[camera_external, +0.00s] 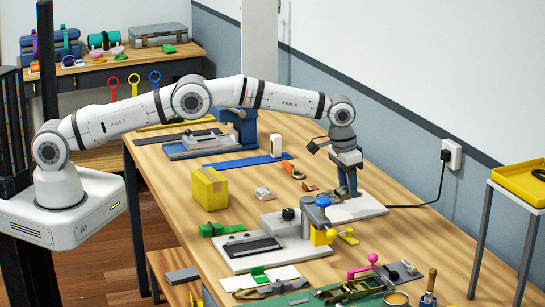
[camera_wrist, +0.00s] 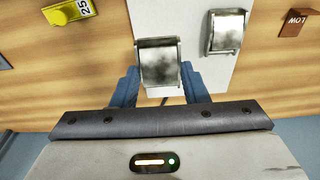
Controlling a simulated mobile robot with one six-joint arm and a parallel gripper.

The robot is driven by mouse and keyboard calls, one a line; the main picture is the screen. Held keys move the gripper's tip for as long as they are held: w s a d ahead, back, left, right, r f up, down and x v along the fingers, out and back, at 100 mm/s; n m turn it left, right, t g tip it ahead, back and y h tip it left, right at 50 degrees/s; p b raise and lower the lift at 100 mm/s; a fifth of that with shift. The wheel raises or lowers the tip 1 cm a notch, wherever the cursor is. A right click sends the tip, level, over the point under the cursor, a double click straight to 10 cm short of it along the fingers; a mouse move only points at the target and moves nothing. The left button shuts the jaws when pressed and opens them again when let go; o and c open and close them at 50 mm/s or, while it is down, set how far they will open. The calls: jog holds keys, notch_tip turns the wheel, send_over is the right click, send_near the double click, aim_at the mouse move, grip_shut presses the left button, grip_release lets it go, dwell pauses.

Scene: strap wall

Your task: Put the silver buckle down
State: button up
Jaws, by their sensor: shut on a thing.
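A silver buckle (camera_wrist: 158,65), a worn metal frame with a dark, smudged face, sits between the blue fingers of my gripper (camera_wrist: 160,88) in the wrist view. The fingers are shut on its two sides. In the external view my gripper (camera_external: 347,188) points down over a white board (camera_external: 362,208) on the right part of the workbench. The held buckle cannot be made out there, and whether it touches the board cannot be told. A second silver buckle (camera_wrist: 226,32) lies on the white board, to the right of the held one in the wrist view, apart from it.
A brown tag marked LOW (camera_wrist: 294,22) and a yellow piece marked 25 (camera_wrist: 70,11) lie on the wood either side of the board. A clamp fixture with a blue knob (camera_external: 322,202) stands nearby at front left. A yellow box (camera_external: 209,188) stands further left.

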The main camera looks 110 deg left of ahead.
aim_at(346, 213)
jog(key=shift+f+p, duration=0.55)
jog(key=shift+f, duration=2)
jog(key=shift+f, duration=0.2)
jog(key=o, duration=1)
jog(key=shift+r, duration=0.1)
